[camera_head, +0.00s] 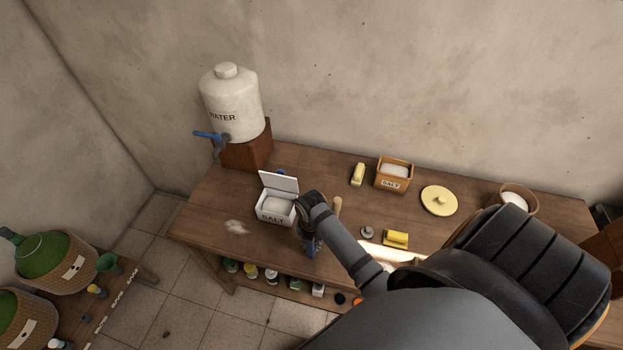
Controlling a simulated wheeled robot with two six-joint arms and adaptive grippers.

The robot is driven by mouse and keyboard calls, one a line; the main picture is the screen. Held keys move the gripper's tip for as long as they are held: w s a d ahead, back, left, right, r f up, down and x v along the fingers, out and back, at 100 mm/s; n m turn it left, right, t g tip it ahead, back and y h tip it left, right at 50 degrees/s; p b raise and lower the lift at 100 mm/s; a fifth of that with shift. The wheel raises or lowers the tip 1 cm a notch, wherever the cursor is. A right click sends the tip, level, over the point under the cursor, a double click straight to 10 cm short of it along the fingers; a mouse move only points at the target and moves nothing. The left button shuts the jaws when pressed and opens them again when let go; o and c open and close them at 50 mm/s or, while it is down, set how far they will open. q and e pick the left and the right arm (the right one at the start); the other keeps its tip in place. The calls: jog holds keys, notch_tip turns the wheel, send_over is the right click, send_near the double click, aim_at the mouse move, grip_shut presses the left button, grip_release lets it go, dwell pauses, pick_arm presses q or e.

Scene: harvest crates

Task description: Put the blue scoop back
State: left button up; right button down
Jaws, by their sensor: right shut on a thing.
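My right gripper (308,238) reaches down over the table just right of the white salt box. It is shut on a small blue thing (312,249), which looks like the blue scoop; the gripper and arm hide most of it. The white salt box (276,217) has its lid up and white salt inside. My left gripper is not in view.
A water barrel (230,105) with a blue tap stands on a wooden block at the back left. A wooden salt box (393,177), yellow lid (439,200), yellow blocks and a bowl (518,200) are to the right.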

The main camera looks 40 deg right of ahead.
jog(key=c, duration=1.2)
grip_release()
notch_tip(320, 180, up, 9)
jog(key=b, duration=0.2)
jog(key=shift+r+b, duration=0.1)
jog(key=shift+b, duration=0.25)
jog(key=shift+r+p, duration=0.5)
jog(key=shift+r, duration=0.95)
jog(key=shift+s, duration=0.1)
jog(key=shift+f, duration=0.1)
